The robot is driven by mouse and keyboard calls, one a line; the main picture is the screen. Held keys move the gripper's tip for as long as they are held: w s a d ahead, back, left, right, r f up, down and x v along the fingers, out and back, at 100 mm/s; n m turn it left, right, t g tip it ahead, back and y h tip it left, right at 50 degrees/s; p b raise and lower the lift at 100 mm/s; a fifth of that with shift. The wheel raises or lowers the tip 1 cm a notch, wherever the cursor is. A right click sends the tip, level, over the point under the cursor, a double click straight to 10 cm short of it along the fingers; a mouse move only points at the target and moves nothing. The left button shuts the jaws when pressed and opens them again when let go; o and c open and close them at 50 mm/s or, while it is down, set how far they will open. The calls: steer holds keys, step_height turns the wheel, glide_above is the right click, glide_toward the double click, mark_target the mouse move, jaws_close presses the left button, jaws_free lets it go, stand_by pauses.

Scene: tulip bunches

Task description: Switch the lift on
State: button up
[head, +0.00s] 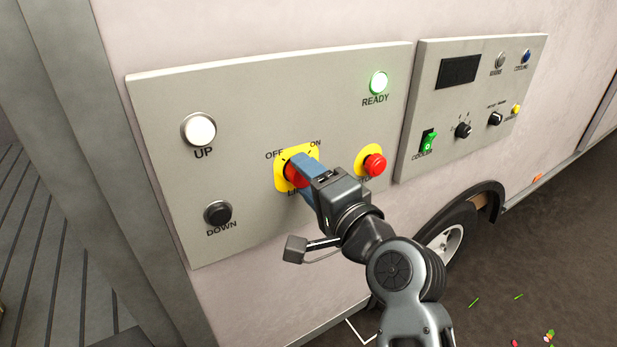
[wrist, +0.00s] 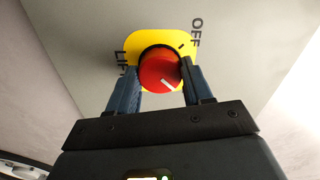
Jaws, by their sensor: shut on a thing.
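The red lift knob (wrist: 160,72) sits on a yellow plate (wrist: 140,45) on the left grey panel. It also shows in the head view (head: 293,174), partly hidden by my gripper. My gripper (head: 303,170) is shut on the knob, one blue finger on each side of it in the wrist view. The knob's white mark points to the lower right there, away from the OFF label (wrist: 195,32). The ON label (head: 315,143) shows in the head view but is hidden in the wrist view. The READY lamp (head: 379,83) glows green.
A red stop button (head: 374,164) on a yellow plate is close to the right of my gripper. The lit white UP button (head: 199,130) and black DOWN button (head: 217,214) are to the left. A second control panel (head: 480,150) is to the right.

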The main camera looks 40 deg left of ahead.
steer(key=o, duration=1)
steer(key=shift+o, duration=0.2)
steer(key=b+v, duration=0.1)
steer(key=v, duration=0.6)
steer(key=shift+s+d, duration=0.15)
steer(key=shift+d, duration=0.2)
